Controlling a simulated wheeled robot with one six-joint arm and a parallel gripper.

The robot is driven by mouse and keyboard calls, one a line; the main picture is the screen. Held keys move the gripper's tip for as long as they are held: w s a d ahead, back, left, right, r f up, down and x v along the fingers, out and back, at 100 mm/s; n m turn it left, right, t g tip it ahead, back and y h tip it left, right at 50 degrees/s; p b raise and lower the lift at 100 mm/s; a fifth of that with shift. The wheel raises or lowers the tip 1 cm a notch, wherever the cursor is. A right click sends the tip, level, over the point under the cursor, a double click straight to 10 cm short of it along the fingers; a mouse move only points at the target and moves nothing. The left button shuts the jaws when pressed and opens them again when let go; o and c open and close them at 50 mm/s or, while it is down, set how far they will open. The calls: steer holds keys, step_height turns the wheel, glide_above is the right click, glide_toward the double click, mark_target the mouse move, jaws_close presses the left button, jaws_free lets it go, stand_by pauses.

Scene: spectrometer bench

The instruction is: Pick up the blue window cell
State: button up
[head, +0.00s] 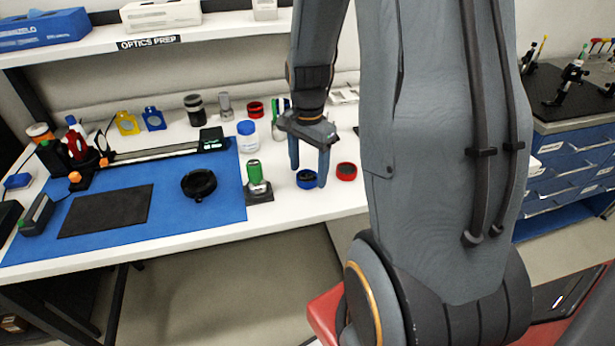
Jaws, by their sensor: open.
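The blue window cell (306,183) is a short round blue ring with a dark centre, lying on the white bench near its front edge. My gripper (308,172) points down over it with its jaws open. One finger shows at the cell's left and rear, the other at its right, partly covering its edge. I cannot tell whether the fingers touch the cell or how far down they reach beside it.
A similar red cell (346,171) sits close to the right of the gripper. A green cylinder on a dark base (258,189) stands to the left. A blue-capped jar (247,138) is behind. The blue mat (225,190) holds a black ring (199,184).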

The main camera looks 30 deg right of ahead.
steer(key=shift+f, duration=0.35)
steer(key=c, duration=1.1)
steer(key=shift+r, duration=0.1)
steer(key=shift+c, duration=0.2)
